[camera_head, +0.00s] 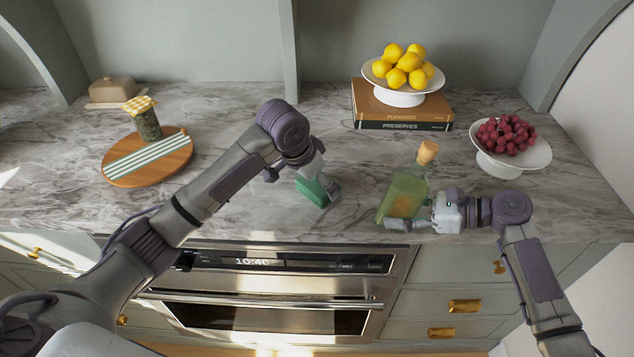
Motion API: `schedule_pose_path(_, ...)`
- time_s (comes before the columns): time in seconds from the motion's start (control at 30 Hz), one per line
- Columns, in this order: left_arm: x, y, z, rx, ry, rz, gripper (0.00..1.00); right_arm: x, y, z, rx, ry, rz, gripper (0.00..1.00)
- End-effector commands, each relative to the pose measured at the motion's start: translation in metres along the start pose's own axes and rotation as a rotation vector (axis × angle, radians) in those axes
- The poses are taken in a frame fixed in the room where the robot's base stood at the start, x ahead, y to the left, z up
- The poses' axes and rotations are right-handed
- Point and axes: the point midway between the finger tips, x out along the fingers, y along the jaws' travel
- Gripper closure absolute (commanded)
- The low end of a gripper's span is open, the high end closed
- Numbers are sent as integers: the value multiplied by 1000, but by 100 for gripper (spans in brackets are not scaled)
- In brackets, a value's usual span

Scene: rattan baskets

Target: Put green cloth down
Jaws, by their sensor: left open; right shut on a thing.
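The green cloth (311,191) is a small folded piece on the marble counter near its front edge, in the middle of the head view. My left gripper (322,187) is open right at the cloth and partly covers it. I cannot tell whether its fingers still touch the cloth. My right gripper (414,215) is shut on a yellow-green glass bottle (407,187) with a cork stopper, low on the bottle near the counter's front edge. The bottle leans slightly, and the gripper hides part of its lower end.
A round wooden board (160,170) with a striped cloth and a jar (147,124) lies left. A bowl of lemons (401,96) stands on stacked books (370,104) at the back. A bowl of grapes (533,158) stands right. The counter (250,105) is clear behind the green cloth.

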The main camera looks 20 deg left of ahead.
Motion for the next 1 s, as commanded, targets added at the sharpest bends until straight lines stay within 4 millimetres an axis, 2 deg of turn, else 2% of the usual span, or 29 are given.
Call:
schedule_pose_path(0.33,-71,-1,-1,1,6,-4,0,0,0,-4,5,6,-1,78)
schedule_pose_path(0.5,-100,-1,-1,0,3,-2,0,0,0,-4,5,6,-1,78)
schedule_pose_path(0.7,-115,0,0,0,2,-1,0,0,0,-4,4,5,-1,78)
schedule_pose_path(1.0,-116,0,0,0,1,-1,0,0,0,-3,4,5,-1,78)
